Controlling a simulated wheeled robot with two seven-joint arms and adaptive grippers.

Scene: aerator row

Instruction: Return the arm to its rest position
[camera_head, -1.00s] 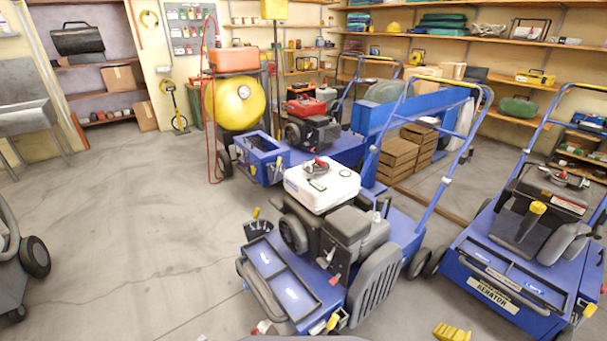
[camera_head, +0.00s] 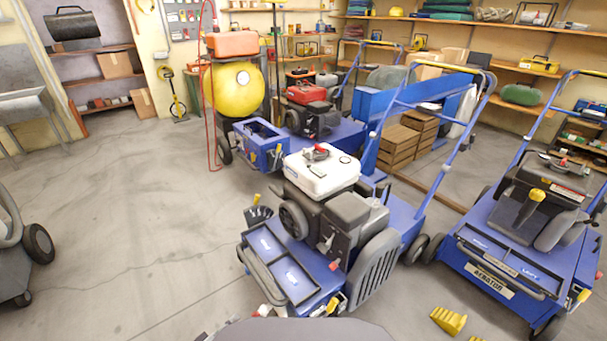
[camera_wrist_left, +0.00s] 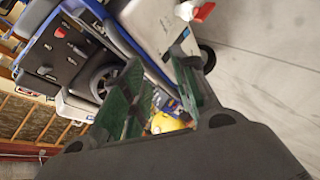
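My left gripper (camera_wrist_left: 158,85) shows in the left wrist view. Its two green-padded fingers stand apart, with nothing held between them. Past the fingers are parts of a blue and white machine with a dark wheel (camera_wrist_left: 103,80), and a yellow object (camera_wrist_left: 167,123) farther off. In the head view neither gripper can be made out. A dark grey rounded shape (camera_head: 300,331), likely part of me, fills the bottom middle edge. A small dark piece beside it at the bottom edge is too cut off to identify.
A blue aerator with a white tank (camera_head: 322,172) stands close in front. Another aerator (camera_head: 525,255) is at right, a third with a red engine (camera_head: 308,95) behind. A yellow chock (camera_head: 448,320) lies on the floor. A wheeled machine (camera_head: 38,243) is at left; floor between is clear.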

